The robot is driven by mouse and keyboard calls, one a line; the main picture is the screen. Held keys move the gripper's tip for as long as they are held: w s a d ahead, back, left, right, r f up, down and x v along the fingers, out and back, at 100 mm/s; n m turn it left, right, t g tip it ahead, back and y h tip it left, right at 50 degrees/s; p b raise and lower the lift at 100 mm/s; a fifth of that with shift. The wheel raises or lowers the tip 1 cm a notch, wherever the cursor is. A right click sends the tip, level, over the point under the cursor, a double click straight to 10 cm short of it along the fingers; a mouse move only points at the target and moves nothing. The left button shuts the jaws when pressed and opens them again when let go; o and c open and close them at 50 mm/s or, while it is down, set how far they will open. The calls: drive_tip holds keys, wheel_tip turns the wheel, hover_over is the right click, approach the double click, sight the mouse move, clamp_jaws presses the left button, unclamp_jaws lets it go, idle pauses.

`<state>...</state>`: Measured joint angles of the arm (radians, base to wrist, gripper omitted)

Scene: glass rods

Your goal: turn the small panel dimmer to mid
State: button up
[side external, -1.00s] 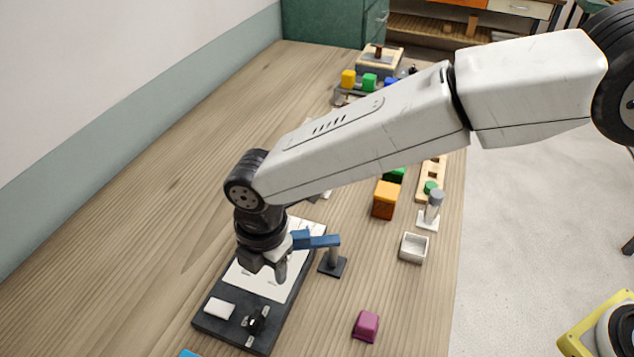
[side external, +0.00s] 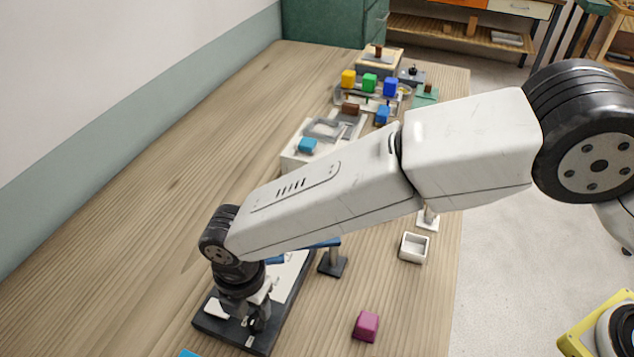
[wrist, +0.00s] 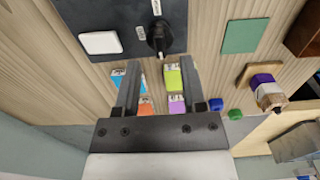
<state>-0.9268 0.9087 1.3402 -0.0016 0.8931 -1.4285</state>
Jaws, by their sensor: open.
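The dark panel (side external: 222,331) lies on the table, partly under my gripper. In the wrist view, the panel (wrist: 90,14) carries a black knob (wrist: 159,36), which looks like the dimmer, and a white rocker-like plate (wrist: 100,42) to its left. Small light labels sit near the knob. My gripper (wrist: 160,62) is open and empty, with the knob lined up between its fingertips and just beyond them in the picture. In the side view my gripper (side external: 257,327) is low over the knob's end of the panel and hides the knob. Contact cannot be told.
A blue-armed stand (side external: 332,262) is close to the panel's right side. A magenta block (side external: 366,326) and a white open box (side external: 414,248) lie farther right. Coloured blocks (side external: 369,82) and fixtures fill the far table. The table left of the panel is clear.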

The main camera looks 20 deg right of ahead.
sight(255, 317)
drive_tip(key=shift+f, duration=1.7)
clamp_jaws()
